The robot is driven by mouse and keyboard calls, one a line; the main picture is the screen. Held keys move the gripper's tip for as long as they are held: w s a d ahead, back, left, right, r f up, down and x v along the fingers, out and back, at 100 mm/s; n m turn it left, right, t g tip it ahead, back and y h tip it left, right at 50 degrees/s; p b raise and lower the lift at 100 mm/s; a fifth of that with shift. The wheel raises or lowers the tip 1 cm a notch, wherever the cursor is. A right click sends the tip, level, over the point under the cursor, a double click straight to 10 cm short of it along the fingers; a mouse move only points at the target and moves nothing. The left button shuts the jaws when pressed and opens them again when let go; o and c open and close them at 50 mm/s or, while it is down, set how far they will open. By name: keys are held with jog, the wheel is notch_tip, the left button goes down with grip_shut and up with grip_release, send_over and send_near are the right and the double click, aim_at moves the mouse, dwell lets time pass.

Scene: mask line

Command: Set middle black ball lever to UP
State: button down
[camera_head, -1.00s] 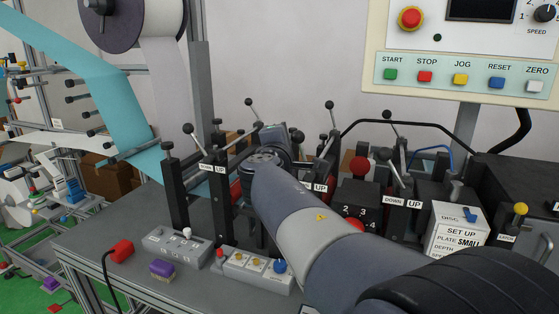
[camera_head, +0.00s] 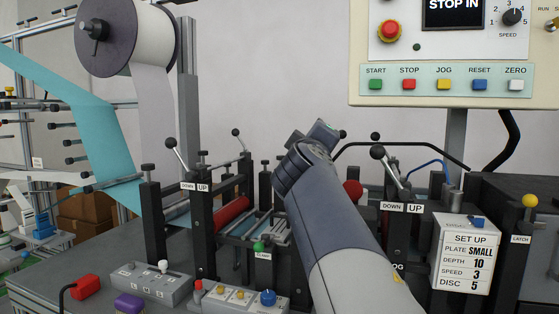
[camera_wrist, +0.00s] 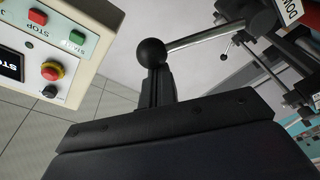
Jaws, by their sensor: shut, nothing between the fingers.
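In the head view, my gripper (camera_head: 325,130) is at the end of my raised arm, in front of the middle of the machine. A small black ball (camera_head: 342,134) shows just right of its tip, apparently the middle lever's. My arm hides the rest of that lever and its label. In the wrist view, a black ball (camera_wrist: 152,52) on a metal rod is right at the tip of my gripper (camera_wrist: 156,88). A partly seen "DOWN" label (camera_wrist: 291,10) is near the rod's far end. The fingers are shut and empty; I cannot tell whether they touch the ball.
The left lever's ball (camera_head: 170,142) and the right lever's ball (camera_head: 377,152) stand on either side, above DOWN/UP labels. A button panel (camera_head: 450,92) hangs at upper right. A set-up card (camera_head: 465,255) stands at right. Black posts and switch boxes crowd the bench.

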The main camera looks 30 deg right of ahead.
jog(key=shift+s+d+f+m+b, duration=0.35)
jog(key=shift+s+d+m+b, duration=0.1)
jog(key=shift+m+b, duration=0.4)
